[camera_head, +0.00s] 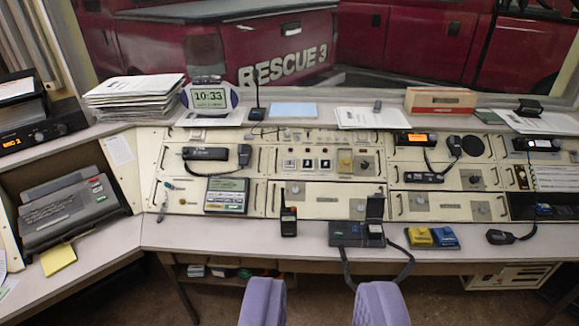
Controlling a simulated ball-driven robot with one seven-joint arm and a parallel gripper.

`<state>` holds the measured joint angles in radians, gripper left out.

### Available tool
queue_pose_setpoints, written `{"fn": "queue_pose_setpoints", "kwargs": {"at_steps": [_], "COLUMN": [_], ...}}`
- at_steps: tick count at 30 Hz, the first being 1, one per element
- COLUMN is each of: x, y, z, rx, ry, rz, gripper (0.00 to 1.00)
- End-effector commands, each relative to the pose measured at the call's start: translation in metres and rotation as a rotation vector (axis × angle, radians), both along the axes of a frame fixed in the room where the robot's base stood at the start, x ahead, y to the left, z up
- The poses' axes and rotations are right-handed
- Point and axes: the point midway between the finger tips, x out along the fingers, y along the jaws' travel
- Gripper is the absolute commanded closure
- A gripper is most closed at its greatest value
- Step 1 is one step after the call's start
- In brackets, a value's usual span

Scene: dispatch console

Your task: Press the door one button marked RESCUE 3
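The dispatch console (327,200) spans the middle of the view. The words RESCUE 3 show large on a red truck (200,50) behind the window. My gripper (322,285) shows as two lavender fingers at the bottom edge, wide apart and empty. It is in front of the console, apart from the buttons.
A handheld radio (289,221), a grey unit with a raised lid (356,234) and yellow and blue items (432,237) stand on the front ledge. A clock (210,97), papers (135,95) and a red-white box (440,100) line the back shelf. A cable hangs over the front edge.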

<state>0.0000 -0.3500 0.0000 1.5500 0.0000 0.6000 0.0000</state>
Motion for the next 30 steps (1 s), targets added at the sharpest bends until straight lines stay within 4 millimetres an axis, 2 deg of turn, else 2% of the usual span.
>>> {"fn": "queue_pose_setpoints", "kwargs": {"at_steps": [11,12,15,30], "x": [0.0000,0.0000,0.0000,0.0000], "y": [0.0000,0.0000,0.0000,0.0000], "z": [0.0000,0.0000,0.0000,0.0000], "rx": [0.000,0.000,0.000,0.000], "ry": [0.000,0.000,0.000,0.000], "rz": [0.000,0.000,0.000,0.000], "gripper": [0.77,0.79,1.00,1.00]}}
